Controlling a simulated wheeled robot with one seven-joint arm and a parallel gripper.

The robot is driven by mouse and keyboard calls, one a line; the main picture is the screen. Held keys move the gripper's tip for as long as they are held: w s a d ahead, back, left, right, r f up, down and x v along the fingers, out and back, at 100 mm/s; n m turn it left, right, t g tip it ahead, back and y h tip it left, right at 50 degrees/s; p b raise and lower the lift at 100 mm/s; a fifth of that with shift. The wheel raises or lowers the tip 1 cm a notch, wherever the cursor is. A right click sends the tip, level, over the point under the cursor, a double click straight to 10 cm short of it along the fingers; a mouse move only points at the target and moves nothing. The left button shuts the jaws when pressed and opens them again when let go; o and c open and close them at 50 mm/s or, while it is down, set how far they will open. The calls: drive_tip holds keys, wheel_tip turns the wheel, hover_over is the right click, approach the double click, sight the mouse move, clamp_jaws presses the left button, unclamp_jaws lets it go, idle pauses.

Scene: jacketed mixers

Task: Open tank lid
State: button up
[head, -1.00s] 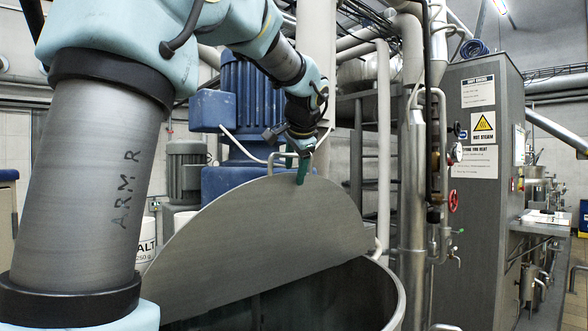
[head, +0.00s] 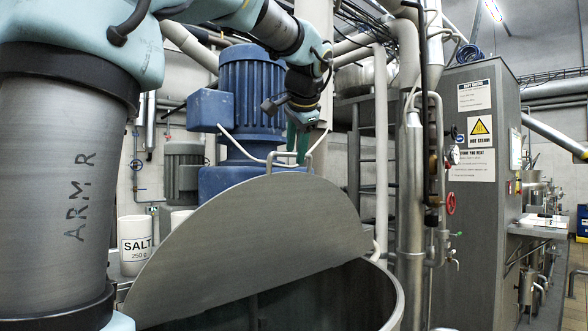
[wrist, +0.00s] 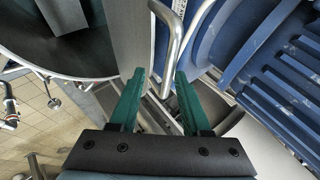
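The tank's round grey lid (head: 255,240) is raised and tilted steeply up from the open tank (head: 392,312), whose dark interior shows below it. A bent metal bar handle (head: 283,154) is on the lid's upper edge. My gripper (head: 299,150) is at this handle, with its green fingers partly behind it. In the wrist view, my gripper (wrist: 160,80) has its two fingers apart. Nothing is clamped between the fingers.
A blue motor (head: 250,100) stands close behind the lid. A white salt container (head: 136,245) is at left. Vertical pipes (head: 411,190) and a grey control cabinet (head: 480,160) stand to the right.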

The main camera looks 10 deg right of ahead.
drive_tip(key=shift+b+v, duration=0.45)
drive_tip(key=shift+v, duration=1.95)
